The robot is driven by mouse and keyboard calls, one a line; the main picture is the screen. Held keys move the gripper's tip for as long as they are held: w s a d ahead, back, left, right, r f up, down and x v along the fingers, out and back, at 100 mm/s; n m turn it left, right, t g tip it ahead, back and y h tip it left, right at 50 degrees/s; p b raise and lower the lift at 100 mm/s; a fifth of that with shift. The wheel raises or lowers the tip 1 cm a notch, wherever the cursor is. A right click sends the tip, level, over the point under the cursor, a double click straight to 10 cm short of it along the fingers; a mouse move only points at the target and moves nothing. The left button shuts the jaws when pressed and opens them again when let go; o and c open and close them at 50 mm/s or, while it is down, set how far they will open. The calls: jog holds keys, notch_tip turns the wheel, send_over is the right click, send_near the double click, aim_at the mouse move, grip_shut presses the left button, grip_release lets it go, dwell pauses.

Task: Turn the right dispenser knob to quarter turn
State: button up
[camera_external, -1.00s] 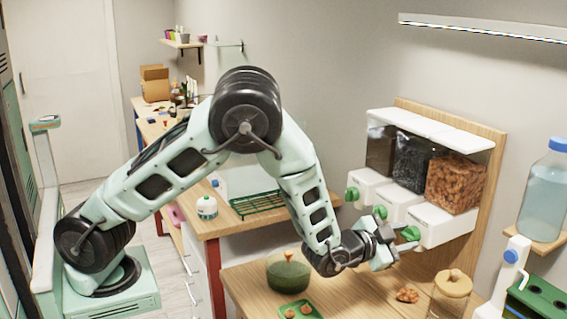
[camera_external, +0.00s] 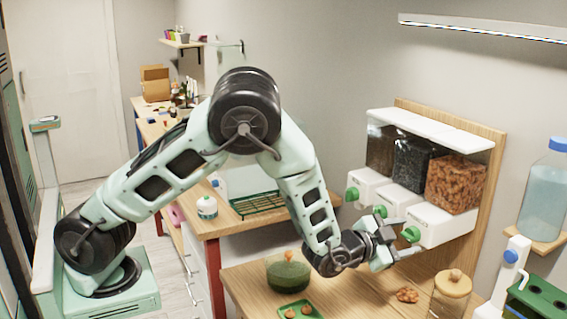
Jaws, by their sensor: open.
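The dispenser (camera_external: 440,226) is a white unit on a wooden backboard, with three clear bins and a green knob on each white front. The right knob (camera_external: 411,234) is green and sits under the bin of orange-brown chips. My gripper (camera_external: 401,246) is open just in front of and slightly below the right knob, its fingers close to it. I cannot tell whether they touch it. The middle knob (camera_external: 380,211) shows just above my gripper, and the left knob (camera_external: 351,194) is clear of it. The exact angle of the right knob is too small to read.
On the wooden counter (camera_external: 245,283) below stand a green-filled glass bowl (camera_external: 288,273), a green tray (camera_external: 299,311), a small brown heap (camera_external: 407,295) and a lidded jar (camera_external: 451,293). A water bottle (camera_external: 543,195) is at the right.

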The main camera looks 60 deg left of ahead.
jog(key=s+r+b, duration=0.1)
jog(key=s+r, duration=0.1)
jog(key=s, duration=1.5)
jog(key=shift+s, duration=0.15)
jog(key=shift+r, duration=0.1)
